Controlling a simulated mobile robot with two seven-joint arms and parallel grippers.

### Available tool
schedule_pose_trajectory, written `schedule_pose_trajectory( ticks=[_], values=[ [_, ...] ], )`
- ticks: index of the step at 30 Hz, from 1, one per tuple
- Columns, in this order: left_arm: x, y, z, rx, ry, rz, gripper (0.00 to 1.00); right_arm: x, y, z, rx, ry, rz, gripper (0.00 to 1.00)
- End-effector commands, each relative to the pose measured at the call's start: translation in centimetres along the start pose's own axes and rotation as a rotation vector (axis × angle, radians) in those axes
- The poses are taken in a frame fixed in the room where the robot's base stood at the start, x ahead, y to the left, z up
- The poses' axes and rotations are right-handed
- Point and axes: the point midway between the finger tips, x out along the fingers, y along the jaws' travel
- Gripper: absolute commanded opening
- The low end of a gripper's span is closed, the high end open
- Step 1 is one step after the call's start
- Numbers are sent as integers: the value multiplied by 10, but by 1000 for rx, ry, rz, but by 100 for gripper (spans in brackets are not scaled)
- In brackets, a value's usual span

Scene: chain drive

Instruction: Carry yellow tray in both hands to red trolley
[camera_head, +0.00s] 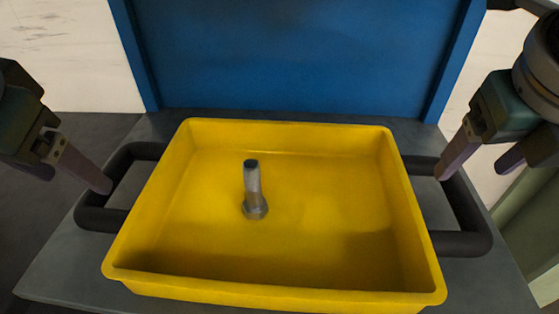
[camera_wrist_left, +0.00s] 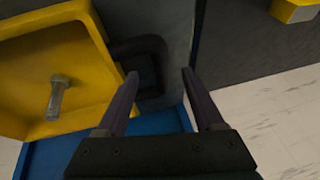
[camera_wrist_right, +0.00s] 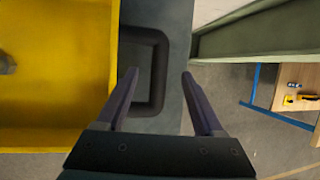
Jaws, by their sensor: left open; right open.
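My left gripper (camera_head: 75,180) is open and empty near the left handle, which also shows in the left wrist view (camera_wrist_left: 150,45). My right gripper (camera_head: 472,172) is open near the right handle; in the right wrist view the handle (camera_wrist_right: 160,70) appears between the fingers. Contact cannot be told. No red trolley is visible.
A blue panel (camera_head: 300,55) rises behind the tray. The grey surface (camera_head: 60,275) extends little beyond the handles. The right wrist view shows a pale green ledge (camera_wrist_right: 255,35) and a wooden table (camera_wrist_right: 305,90) with small items. A yellow object (camera_wrist_left: 293,10) shows in the left wrist view.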

Motion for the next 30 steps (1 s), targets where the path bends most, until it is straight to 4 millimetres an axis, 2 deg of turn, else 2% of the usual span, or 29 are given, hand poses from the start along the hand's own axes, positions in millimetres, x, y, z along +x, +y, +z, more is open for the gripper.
schedule_pose_trajectory(
  ticks=[6,13,18,26,30],
  values=[
    [40,0,2,0,-6,0,69,40,0,-1,1,4,-2,69],
    [70,0,1,0,-3,0,69,70,0,0,0,2,-1,69],
    [78,0,0,0,-1,0,69,78,0,0,0,-1,0,69],
    [79,0,0,0,0,0,69,79,0,0,0,-1,1,69],
    [79,0,0,0,0,0,55,79,0,0,0,-1,1,55]
  ],
)
